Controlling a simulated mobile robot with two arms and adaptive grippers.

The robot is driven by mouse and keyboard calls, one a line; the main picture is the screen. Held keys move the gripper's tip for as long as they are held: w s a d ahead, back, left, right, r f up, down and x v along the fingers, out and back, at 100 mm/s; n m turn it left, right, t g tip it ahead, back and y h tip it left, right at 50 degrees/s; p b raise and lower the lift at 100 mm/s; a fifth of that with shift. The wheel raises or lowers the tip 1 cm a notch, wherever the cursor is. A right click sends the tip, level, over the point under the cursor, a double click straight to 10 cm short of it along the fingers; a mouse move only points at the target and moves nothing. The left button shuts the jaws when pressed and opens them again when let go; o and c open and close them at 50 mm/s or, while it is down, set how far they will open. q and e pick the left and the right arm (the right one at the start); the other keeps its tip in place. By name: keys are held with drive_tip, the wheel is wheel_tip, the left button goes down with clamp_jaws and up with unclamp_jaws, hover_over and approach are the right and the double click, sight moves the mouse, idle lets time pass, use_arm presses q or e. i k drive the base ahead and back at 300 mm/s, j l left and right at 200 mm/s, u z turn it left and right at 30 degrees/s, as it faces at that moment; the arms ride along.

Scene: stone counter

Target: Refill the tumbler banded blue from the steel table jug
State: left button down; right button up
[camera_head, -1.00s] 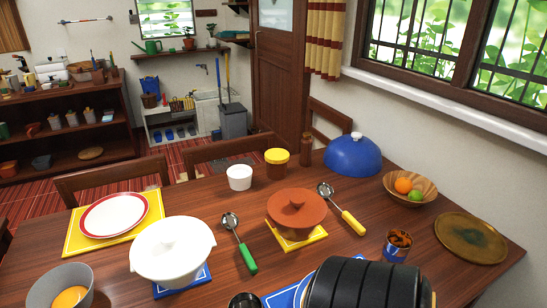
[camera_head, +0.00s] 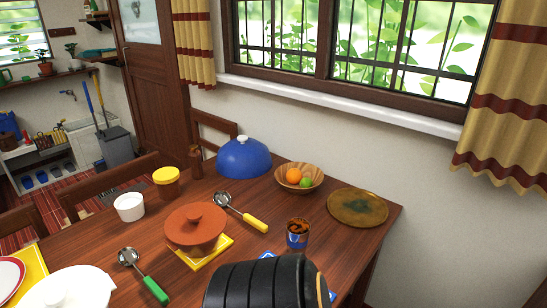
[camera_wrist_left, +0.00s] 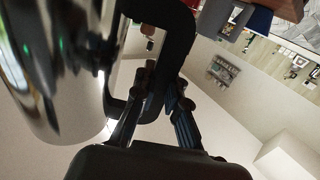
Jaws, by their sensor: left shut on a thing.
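The steel jug (camera_wrist_left: 45,75) fills the left side of the left wrist view, very close and shiny. Its dark looped handle (camera_wrist_left: 188,40) runs down toward my left gripper (camera_wrist_left: 155,115). My left gripper is shut on the jug's handle. The jug's mouth and contents are hidden. In the head view a small cup with blue on its side (camera_head: 297,238) stands on the table at lower right, with brown showing at its top. It looks like the blue-banded tumbler, but I cannot make out the band clearly. My right gripper is not seen.
A lidded terracotta pot (camera_head: 195,226) stands on a yellow tile, left of the cup. A yellow-handled ladle (camera_head: 255,222), fruit bowl (camera_head: 315,183), blue dome (camera_head: 244,158) and brown plate (camera_head: 357,207) lie behind. A black ribbed part of mine covers the table's front.

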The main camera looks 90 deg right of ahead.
sight(297, 229)
drive_tip(key=i+j+z, duration=0.1)
drive_tip(key=z, duration=0.8)
